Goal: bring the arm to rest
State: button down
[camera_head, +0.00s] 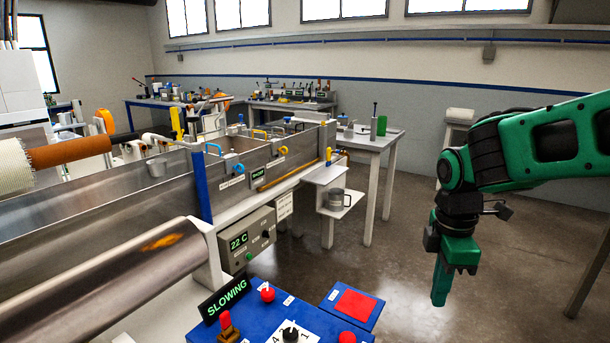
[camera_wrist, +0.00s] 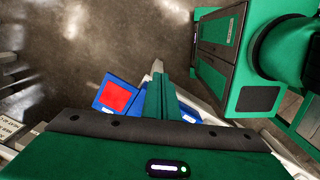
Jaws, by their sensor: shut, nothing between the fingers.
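My green arm comes in from the right in the head view and bends down at the wrist. My gripper (camera_head: 440,290) hangs pointing down over open floor, to the right of the blue control panel, with its fingers shut and nothing held. In the wrist view my gripper (camera_wrist: 160,95) shows as closed green fingers, with the red square on the blue panel seen beyond them to the left. The gripper appears apart from everything around it.
A blue control panel (camera_head: 260,325) with red knobs and a "SLOWING" sign stands at bottom centre. Left of it are a metal roller (camera_head: 120,285) and a long steel bath (camera_head: 100,215). Open floor (camera_head: 400,255) lies in the middle.

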jog(key=s+d+f+m, duration=0.1)
jog(key=s+d+m, duration=1.3)
jog(key=s+m, duration=0.4)
jog(key=m, duration=0.4)
jog(key=shift+d+f+m+y, duration=0.2)
jog(key=shift+d+m+y, duration=0.1)
jog(key=shift+w, duration=0.15)
jog(key=shift+w+f, duration=0.25)
jog(key=shift+w, duration=0.25)
